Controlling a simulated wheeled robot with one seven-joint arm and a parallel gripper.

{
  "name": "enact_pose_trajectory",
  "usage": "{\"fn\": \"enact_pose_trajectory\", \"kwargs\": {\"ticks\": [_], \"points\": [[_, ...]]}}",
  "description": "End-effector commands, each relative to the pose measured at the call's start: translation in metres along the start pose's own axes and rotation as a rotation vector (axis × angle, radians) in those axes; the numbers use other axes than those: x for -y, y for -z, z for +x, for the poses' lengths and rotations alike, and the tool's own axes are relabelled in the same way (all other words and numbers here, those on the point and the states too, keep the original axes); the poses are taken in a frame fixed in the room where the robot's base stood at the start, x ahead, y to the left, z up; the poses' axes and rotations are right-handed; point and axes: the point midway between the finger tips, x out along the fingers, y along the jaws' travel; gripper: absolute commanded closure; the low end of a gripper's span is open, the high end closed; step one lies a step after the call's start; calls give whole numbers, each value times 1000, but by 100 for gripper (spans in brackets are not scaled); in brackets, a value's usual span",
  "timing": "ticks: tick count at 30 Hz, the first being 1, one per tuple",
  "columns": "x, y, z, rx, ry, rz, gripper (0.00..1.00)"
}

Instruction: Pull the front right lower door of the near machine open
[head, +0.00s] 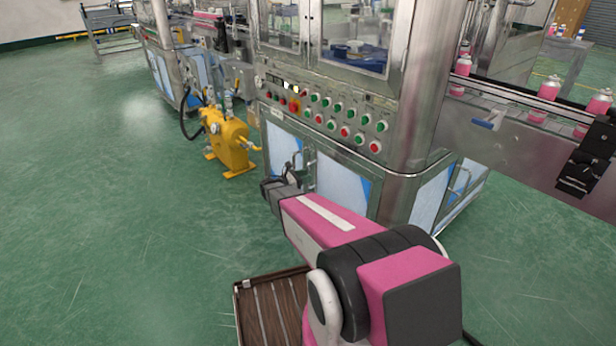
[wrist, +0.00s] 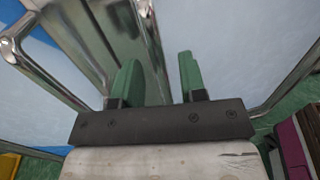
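The near machine's front right lower door (head: 338,176) is a pale panel with a blue corner, and it looks shut in the head view. Its upright chrome handle (head: 312,172) is on its left side, close to the middle post. My gripper (head: 287,178) is in front of the lower doors, partly hidden by my arm. In the wrist view my gripper (wrist: 160,78) has its two green fingers apart. A chrome bar (wrist: 148,30), seemingly the right door's handle, shows between them. I cannot tell whether the fingers touch it.
The left lower door (head: 281,147) is beside it, and its chrome handle (wrist: 52,62) is left of my fingers. A button panel (head: 325,115) is above the doors. A yellow pump (head: 228,140) stands left on the green floor. A conveyor (head: 520,115) with pink cans is at right.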

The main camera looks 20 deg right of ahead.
Motion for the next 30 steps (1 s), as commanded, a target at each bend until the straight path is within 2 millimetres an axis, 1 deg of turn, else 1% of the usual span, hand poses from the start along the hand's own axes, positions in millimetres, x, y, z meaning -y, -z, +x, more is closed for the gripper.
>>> {"fn": "enact_pose_trajectory", "kwargs": {"ticks": [1, 6, 15, 16, 17, 18, 19, 26, 30], "points": [[0, 0, 6, 0, 1, 0, 62], [0, 0, 17, -1, 0, 1, 62], [0, 0, 18, -1, -1, 1, 62], [0, 0, 18, -1, -1, 1, 68], [0, 0, 18, -1, -1, 1, 78], [0, 0, 18, -1, -1, 1, 91], [0, 0, 18, -1, -1, 1, 100], [1, 0, 16, -1, -5, 1, 100], [5, -1, 7, -1, -31, 0, 100]]}}
